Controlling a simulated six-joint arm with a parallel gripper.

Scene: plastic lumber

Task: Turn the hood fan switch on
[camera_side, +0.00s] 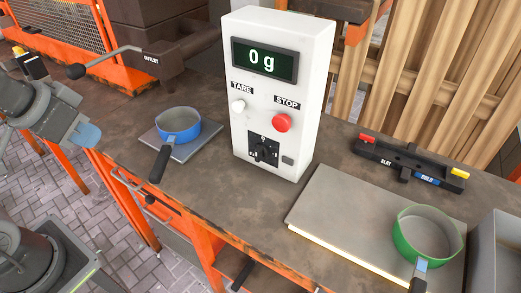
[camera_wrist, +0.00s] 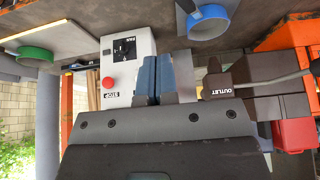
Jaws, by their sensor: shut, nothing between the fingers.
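A white control box (camera_side: 258,100) stands on the brown bench. Low on its front is a black rotary switch (camera_side: 263,150) on a black plate with small markings, which I cannot read fully. In the wrist view the box is upside down, and the switch (camera_wrist: 125,47) shows beside a label that seems to read FAN. The knob's exact setting is too small to tell. No hood is visible. My gripper (camera_side: 92,134) is at the left in the side view, apart from the box. Its blue fingers (camera_wrist: 157,78) are together and empty in the wrist view.
A blue pan (camera_side: 180,122) sits on a grey plate left of the box. The OUTLET lever (camera_side: 115,58) stands behind it. The box also carries a white TARE button (camera_side: 238,105) and red STOP button (camera_side: 282,123). A green pan (camera_side: 428,235) rests on a board at right.

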